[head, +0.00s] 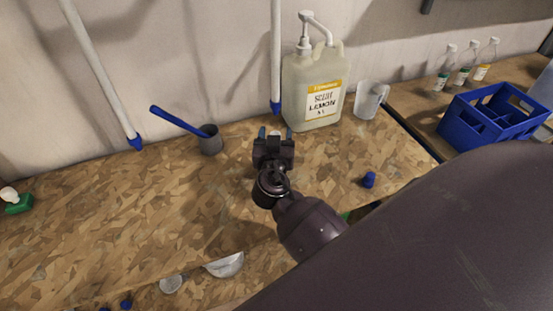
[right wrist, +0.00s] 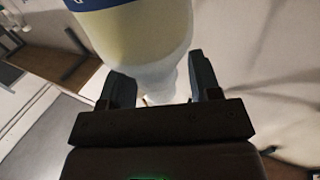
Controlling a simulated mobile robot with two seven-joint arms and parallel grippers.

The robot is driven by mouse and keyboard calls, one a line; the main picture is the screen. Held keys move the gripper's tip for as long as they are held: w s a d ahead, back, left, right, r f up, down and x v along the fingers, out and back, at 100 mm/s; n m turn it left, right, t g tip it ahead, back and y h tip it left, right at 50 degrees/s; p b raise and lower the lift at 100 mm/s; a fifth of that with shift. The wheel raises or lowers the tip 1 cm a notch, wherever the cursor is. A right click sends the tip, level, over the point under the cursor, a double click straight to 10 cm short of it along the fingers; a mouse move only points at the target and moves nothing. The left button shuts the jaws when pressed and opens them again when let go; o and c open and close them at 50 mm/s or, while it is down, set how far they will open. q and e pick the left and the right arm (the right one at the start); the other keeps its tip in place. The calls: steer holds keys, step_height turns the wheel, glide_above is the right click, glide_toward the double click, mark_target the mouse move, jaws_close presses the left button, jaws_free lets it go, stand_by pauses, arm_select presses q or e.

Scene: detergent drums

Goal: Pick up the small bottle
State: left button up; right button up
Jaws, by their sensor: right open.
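My right gripper (head: 274,137) is over the wooden bench and is open. In the right wrist view, a pale bottle (right wrist: 145,45) with a blue label edge fills the top middle. Its white narrow end (right wrist: 160,82) shows between the two fingers of my right gripper (right wrist: 164,80); I cannot tell whether they touch it. In the head view this bottle is mostly hidden by my gripper. Several small clear bottles, among them one with an orange label (head: 484,66), stand at the back right. My left gripper is not in view.
A large lemon jug (head: 312,102) with a pump stands behind my gripper, beside a clear measuring jug (head: 369,100). A blue cap (head: 369,180) and blue crate (head: 480,135) are right. The left bench is mostly clear.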

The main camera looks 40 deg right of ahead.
steer(key=shift+w+d, duration=0.45)
steer(key=shift+w, duration=0.1)
steer(key=shift+f, duration=0.1)
jaws_close()
